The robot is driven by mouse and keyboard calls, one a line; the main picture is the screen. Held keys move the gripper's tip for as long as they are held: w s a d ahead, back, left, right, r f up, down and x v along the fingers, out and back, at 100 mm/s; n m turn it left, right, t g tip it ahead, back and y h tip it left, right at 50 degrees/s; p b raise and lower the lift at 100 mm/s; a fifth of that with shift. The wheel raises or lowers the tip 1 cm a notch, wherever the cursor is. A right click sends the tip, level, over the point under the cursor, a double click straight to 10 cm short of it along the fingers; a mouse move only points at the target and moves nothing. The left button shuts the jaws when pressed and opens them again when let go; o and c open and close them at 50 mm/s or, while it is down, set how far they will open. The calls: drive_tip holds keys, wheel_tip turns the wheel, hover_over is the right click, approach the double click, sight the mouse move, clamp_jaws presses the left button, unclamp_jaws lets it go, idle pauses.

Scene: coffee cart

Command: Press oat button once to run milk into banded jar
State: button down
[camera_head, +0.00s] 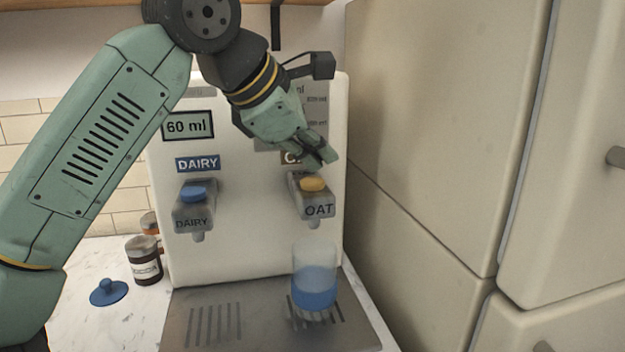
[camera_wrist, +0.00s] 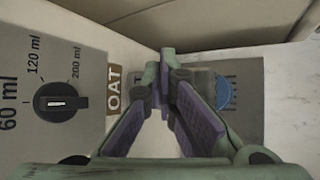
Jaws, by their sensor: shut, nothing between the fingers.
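The yellow oat button (camera_head: 313,184) sits on top of the right-hand spout housing (camera_head: 318,209) marked OAT. My gripper (camera_head: 330,158) is shut and empty, its tips just above the button and slightly to its right. A gap shows between them, and I see no contact. In the wrist view the shut fingers (camera_wrist: 165,62) hide the button. The banded jar (camera_head: 315,286), clear with a wide blue band, stands upright on the drip tray below the oat spout. Its blue also shows in the wrist view (camera_wrist: 225,92). I cannot tell whether it holds milk.
The white dispenser (camera_head: 250,255) has a blue dairy button (camera_head: 193,193) at left and a 60 ml sign (camera_head: 188,125). A dial (camera_wrist: 61,102) points toward 60 ml. The drip tray (camera_head: 260,328) is clear at left. A cabinet (camera_head: 440,130) stands close on the right.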

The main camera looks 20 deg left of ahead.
sight(316, 182)
drive_tip(key=shift+f, duration=0.15)
idle(0.5)
drive_tip(key=shift+f, duration=0.3)
drive_tip(key=shift+f+b, duration=0.5)
drive_tip(key=shift+b, duration=0.15)
idle(0.5)
idle(0.3)
drive_tip(key=shift+r+p, duration=0.9)
drive_tip(key=shift+r, duration=0.05)
wheel_tip(316, 182, up, 5)
drive_tip(key=p, duration=0.4)
idle(0.6)
